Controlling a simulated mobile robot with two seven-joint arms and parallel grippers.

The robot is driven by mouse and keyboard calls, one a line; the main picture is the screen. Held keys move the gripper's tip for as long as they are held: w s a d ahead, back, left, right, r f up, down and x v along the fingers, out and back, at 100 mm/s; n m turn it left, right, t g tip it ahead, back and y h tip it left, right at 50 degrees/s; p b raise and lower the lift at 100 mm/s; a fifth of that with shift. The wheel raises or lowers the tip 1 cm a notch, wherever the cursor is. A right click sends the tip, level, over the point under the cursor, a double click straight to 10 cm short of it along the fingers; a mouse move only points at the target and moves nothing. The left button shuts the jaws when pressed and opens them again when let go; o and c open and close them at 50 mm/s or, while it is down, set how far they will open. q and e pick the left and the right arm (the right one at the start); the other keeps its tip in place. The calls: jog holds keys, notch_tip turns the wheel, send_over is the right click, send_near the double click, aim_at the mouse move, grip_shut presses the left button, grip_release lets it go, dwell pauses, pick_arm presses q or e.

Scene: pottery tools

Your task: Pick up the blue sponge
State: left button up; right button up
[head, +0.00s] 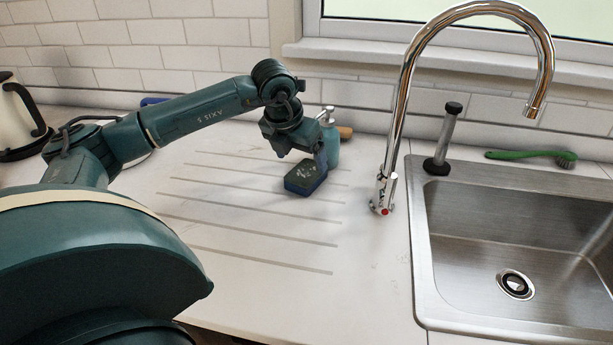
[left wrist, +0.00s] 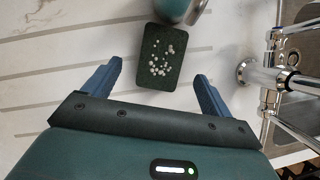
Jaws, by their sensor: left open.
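The sponge (head: 303,179) lies on the grooved white counter, with blue sides and a dark top. In the left wrist view the sponge (left wrist: 160,57) shows a dark green top with small whitish bubbles. My left gripper (head: 308,157) is above the sponge, pointing down. In the left wrist view its two blue fingers (left wrist: 158,86) are spread wide, empty, with the sponge in line with the gap and mostly beyond the fingertips. Neither finger visibly touches it. My right gripper is not in view.
A teal soap bottle (head: 331,142) stands just behind the sponge; its lower part shows in the left wrist view (left wrist: 172,8). The chrome tap (head: 391,150) and steel sink (head: 500,235) are to the right. A green brush (head: 530,155) lies behind the sink. The counter's front is clear.

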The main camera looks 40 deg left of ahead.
aim_at(306, 171)
pick_arm(q)
jog(key=p+x, duration=0.1)
jog(key=x, duration=0.3)
jog(key=shift+w+d+f, duration=0.1)
jog(key=shift+w+f, duration=0.1)
jog(key=shift+f, duration=0.05)
jog(key=shift+w+f, duration=0.15)
jog(key=shift+f, duration=0.15)
jog(key=shift+f+b, duration=0.25)
jog(key=shift+b, duration=0.2)
jog(key=shift+c, duration=0.4)
jog(key=c, duration=0.7)
